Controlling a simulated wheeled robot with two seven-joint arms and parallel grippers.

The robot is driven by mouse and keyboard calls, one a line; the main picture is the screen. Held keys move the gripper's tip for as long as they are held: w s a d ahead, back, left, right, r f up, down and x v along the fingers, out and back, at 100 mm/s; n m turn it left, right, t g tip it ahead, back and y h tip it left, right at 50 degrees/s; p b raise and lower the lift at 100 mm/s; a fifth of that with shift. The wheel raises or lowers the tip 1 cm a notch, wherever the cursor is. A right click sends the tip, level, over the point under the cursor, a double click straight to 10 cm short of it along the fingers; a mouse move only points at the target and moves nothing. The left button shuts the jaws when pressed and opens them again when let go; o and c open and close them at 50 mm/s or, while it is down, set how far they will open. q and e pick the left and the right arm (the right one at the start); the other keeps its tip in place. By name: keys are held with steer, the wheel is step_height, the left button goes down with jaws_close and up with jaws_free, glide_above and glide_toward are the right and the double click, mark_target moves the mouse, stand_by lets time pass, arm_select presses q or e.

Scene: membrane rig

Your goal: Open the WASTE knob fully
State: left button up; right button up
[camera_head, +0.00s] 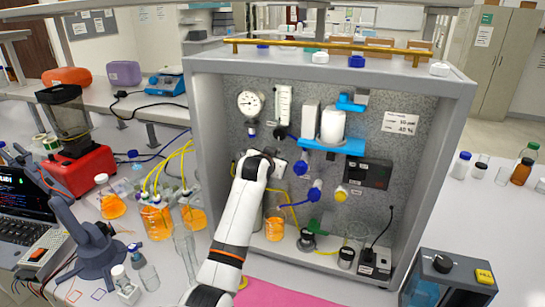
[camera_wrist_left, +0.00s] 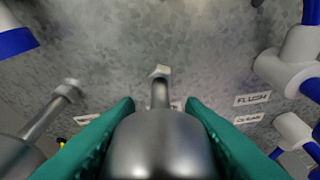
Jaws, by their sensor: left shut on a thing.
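My left arm reaches into the grey rig box, and its gripper (camera_head: 272,160) is at the back panel, left of the blue knobs. In the left wrist view the green fingers (camera_wrist_left: 158,110) are shut on a rounded grey metal piece (camera_wrist_left: 160,145), one on each side. A thin stem runs from it to a hex nut on the speckled panel. A label behind it is mostly hidden. I cannot read the word WASTE anywhere, so I cannot tell which part is the WASTE knob. A yellow knob (camera_head: 341,192) is lower right on the panel. My right gripper is not in view.
Blue knobs (camera_head: 316,190) sit close to the right of the gripper. A pressure gauge (camera_head: 251,103) is above left, and a white cylinder (camera_head: 333,126) on a blue bracket is above right. Flasks of orange liquid (camera_head: 156,222) with yellow tubes stand left of the box.

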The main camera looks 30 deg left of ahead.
arm_select(q)
steer(key=shift+f, duration=0.15)
stand_by(0.5)
steer(key=o, duration=1)
steer(key=b+v, duration=0.3)
steer(key=v, duration=0.9)
